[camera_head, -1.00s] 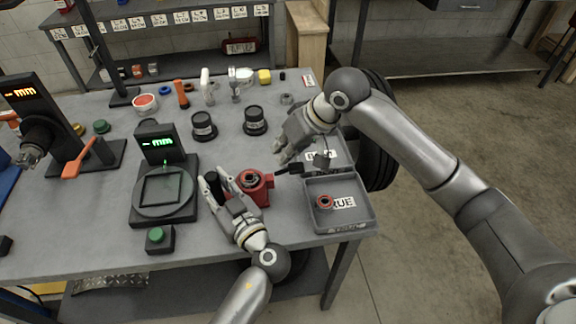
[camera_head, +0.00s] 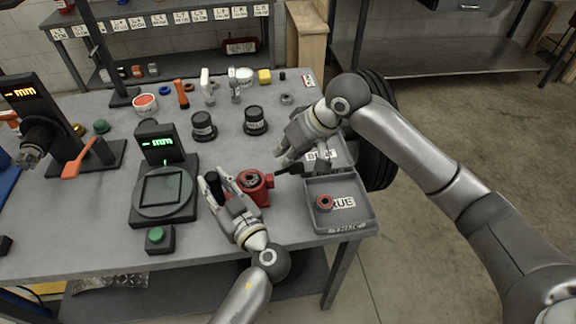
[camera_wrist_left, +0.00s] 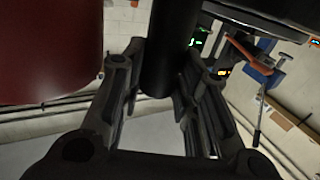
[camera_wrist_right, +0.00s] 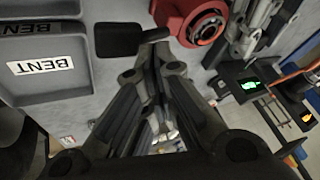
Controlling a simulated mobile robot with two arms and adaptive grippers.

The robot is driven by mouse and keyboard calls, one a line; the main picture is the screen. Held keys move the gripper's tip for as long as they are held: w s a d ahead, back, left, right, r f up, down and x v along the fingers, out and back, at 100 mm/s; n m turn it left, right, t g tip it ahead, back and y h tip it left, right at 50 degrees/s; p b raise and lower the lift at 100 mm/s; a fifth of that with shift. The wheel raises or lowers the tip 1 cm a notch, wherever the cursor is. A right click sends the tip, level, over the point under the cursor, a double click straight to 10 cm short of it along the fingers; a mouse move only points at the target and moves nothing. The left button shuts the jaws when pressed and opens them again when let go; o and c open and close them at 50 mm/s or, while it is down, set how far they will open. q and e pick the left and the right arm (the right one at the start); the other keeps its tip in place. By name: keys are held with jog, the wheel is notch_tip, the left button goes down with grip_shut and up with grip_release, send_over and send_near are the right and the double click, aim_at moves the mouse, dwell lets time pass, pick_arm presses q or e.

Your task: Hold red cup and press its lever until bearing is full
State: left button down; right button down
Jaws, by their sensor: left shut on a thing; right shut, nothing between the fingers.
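The red cup (camera_head: 264,190) sits near the table's front edge, with a round ring-shaped top; it also shows in the right wrist view (camera_wrist_right: 168,14). My left gripper (camera_head: 222,184) is shut on the cup's black handle (camera_wrist_left: 168,50), with the red body beside it in the left wrist view. The cup's dark lever (camera_head: 286,171) sticks out to the right, and its flat black end (camera_wrist_right: 118,40) shows in the right wrist view. My right gripper (camera_head: 281,160) is shut and empty, just above and beside the lever; contact is unclear. I cannot tell how full the bearing is.
A gauge with a green display (camera_head: 160,145) and a green button (camera_head: 157,238) stand left. Two black round pieces stand behind.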

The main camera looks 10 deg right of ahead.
jog(key=shift+d+f, duration=0.15)
jog(key=shift+f, duration=0.35)
jog(key=shift+d+f, duration=0.15)
jog(key=shift+f, duration=0.35)
dwell(0.8)
jog(key=shift+a+r, duration=0.25)
jog(key=shift+r, duration=0.55)
jog(key=shift+a+r, duration=0.2)
jog(key=shift+r, duration=0.55)
jog(key=shift+r, duration=0.1)
jog(key=shift+a+r, duration=0.25)
jog(key=shift+r, duration=0.55)
jog(key=shift+a+r, duration=0.25)
jog(key=shift+r, duration=0.5)
jog(key=shift+a+r, duration=0.25)
jog(key=shift+r, duration=0.55)
jog(key=r, duration=0.2)
jog(key=a+r, duration=0.1)
jog(key=shift+r, duration=0.35)
